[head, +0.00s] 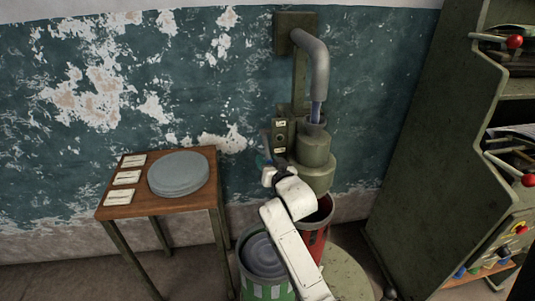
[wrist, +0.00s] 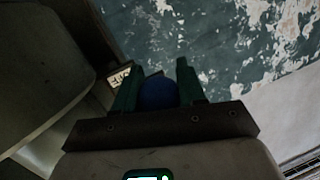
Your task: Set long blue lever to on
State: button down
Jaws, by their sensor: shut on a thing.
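The blue knob (wrist: 158,94) of the long lever sits between the two dark green fingers of my gripper (wrist: 157,80) in the wrist view. My gripper is shut on it. In the head view my gripper (head: 263,161) is at the left side of a narrow olive switch box (head: 280,136) with small pale labels. The lever's shaft is hard to make out there, and the knob is mostly hidden by my gripper. A label (wrist: 120,77) also shows beside the fingers in the wrist view, too blurred to read.
A grey-green machine with a bent pipe (head: 316,70) stands right of the box. Below are a red bin (head: 318,232) and a green can (head: 262,255). A wooden table (head: 130,211) with grey discs (head: 178,174) is left. A cabinet (head: 430,150) with red-knobbed levers is right.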

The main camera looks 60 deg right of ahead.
aim_at(268, 157)
jog(key=shift+s+a+r+g+y+p, duration=0.15)
jog(key=shift+r+g+y+p, duration=0.6)
jog(key=shift+p, duration=1.2)
jog(key=shift+s+a+r+g+y+p, duration=0.2)
jog(key=shift+r+p, duration=0.9)
jog(key=shift+p, duration=0.8)
jog(key=r+p, duration=0.2)
jog(key=r, duration=0.1)
jog(key=shift+w+d, duration=0.15)
jog(key=shift+w, duration=0.05)
jog(key=shift+w+d+r+p, duration=0.15)
jog(key=shift+r+p, duration=0.25)
jog(key=shift+r, duration=0.15)
jog(key=shift+w+d+r+p, duration=0.1)
jog(key=shift+r+p, duration=0.25)
jog(key=shift+r, duration=0.15)
jog(key=c, duration=1)
grip_release()
jog(key=o, duration=0.3)
jog(key=shift+f, duration=0.15)
jog(key=b+v, duration=0.1)
jog(key=v, duration=1)
jog(key=shift+f, duration=0.1)
